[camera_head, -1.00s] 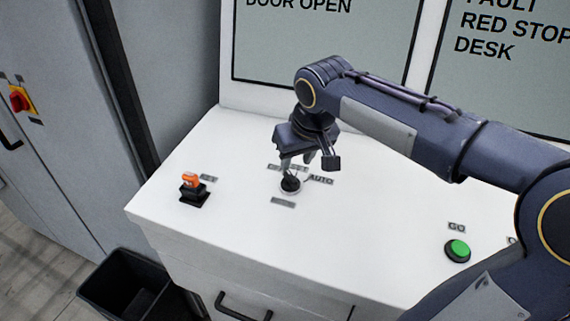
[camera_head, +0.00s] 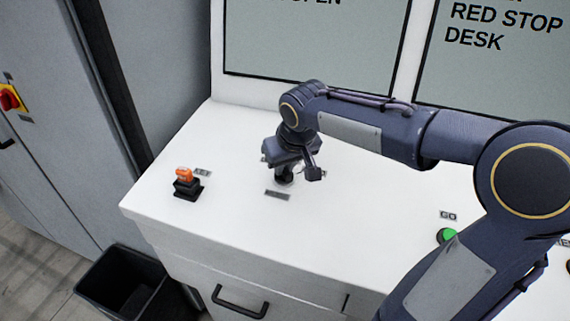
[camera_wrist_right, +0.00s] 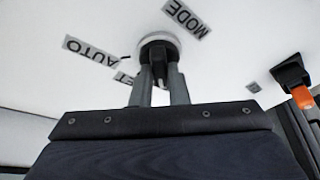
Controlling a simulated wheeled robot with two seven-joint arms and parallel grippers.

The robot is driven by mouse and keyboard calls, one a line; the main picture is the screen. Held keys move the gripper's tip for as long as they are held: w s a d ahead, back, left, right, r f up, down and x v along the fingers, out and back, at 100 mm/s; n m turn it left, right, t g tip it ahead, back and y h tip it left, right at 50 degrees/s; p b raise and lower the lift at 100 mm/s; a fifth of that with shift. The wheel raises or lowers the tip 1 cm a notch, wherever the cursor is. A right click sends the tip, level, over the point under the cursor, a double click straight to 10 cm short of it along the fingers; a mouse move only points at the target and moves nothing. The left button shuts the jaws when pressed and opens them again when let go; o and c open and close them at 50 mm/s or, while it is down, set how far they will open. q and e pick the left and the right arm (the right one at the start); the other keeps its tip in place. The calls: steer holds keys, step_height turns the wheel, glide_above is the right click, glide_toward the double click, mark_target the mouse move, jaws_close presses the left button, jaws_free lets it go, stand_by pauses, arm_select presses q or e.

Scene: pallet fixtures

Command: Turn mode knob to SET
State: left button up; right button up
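The mode knob (camera_wrist_right: 158,50) is a black knob on a pale round base, set in the white desk top. In the head view it (camera_head: 284,181) is mostly hidden under my right gripper (camera_head: 286,174). In the wrist view the two fingers of my right gripper (camera_wrist_right: 159,76) stand on either side of the black knob, with it filling the gap between their tips. A MODE label (camera_wrist_right: 186,18) and an AUTO label (camera_wrist_right: 90,50) lie beside it; a label ending in ET (camera_wrist_right: 124,77) is partly covered by a finger. The knob's pointing direction is unclear. My left gripper is out of view.
An orange-topped black switch (camera_head: 186,184) stands left on the desk (camera_head: 240,230). A green button (camera_head: 446,236) by a GO label is at right, partly behind my right arm. Screens rise behind the desk. A dark bin (camera_head: 125,285) is on the floor.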

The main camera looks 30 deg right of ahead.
jaws_close()
steer(key=shift+a+f+m+h+b, duration=0.15)
steer(key=shift+m+h+b, duration=0.15)
steer(key=shift+m+b, duration=0.45)
steer(key=shift+m+h+b, duration=0.5)
steer(key=shift+m+b, duration=0.05)
steer(key=shift+m, duration=0.7)
steer(key=shift+w+m+g+h+b, duration=0.1)
steer(key=shift+m+g+h+b, duration=0.3)
steer(key=shift+m, duration=0.7)
steer(key=shift+a+m+g, duration=0.1)
steer(key=shift+m+g, duration=0.3)
steer(key=shift+m, duration=0.8)
steer(key=shift+h, duration=0.4)
steer(key=o, duration=0.8)
jaws_free()
steer(key=shift+c, duration=0.2)
steer(key=shift+r+b, duration=0.2)
steer(key=shift+b, duration=0.1)
